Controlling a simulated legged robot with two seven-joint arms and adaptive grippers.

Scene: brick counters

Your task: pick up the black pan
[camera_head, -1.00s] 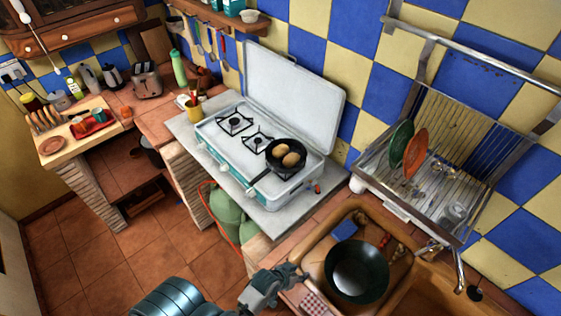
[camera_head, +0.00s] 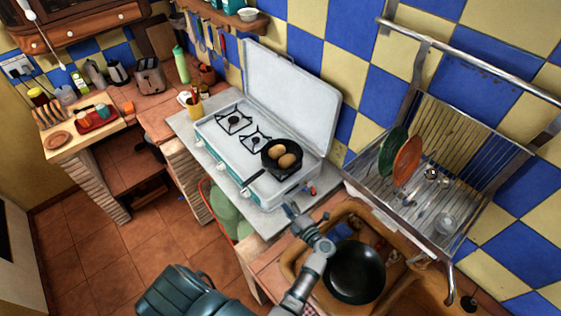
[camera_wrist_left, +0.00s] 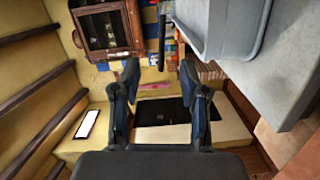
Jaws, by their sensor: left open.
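A black frying pan (camera_head: 268,161) with egg-like brown items (camera_head: 286,160) in it sits on the front right of the white camping stove (camera_head: 228,165), its handle pointing to the lower left. A larger, empty black round pan (camera_head: 355,272) lies in the sink basin. My left gripper (camera_head: 292,212) is beside the stove's front right corner, up and left of the sink pan and apart from the frying pan. In the left wrist view its fingers (camera_wrist_left: 159,70) are spread with nothing between them. Neither pan is recognizable there. My right gripper is not in view.
A dish rack (camera_head: 440,180) with a green plate (camera_head: 392,150) and an orange plate (camera_head: 407,160) stands right of the stove. Green containers (camera_head: 222,205) stand below the counter. The wrist view shows a brown case (camera_wrist_left: 108,28) and a grey-blue surface (camera_wrist_left: 225,25).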

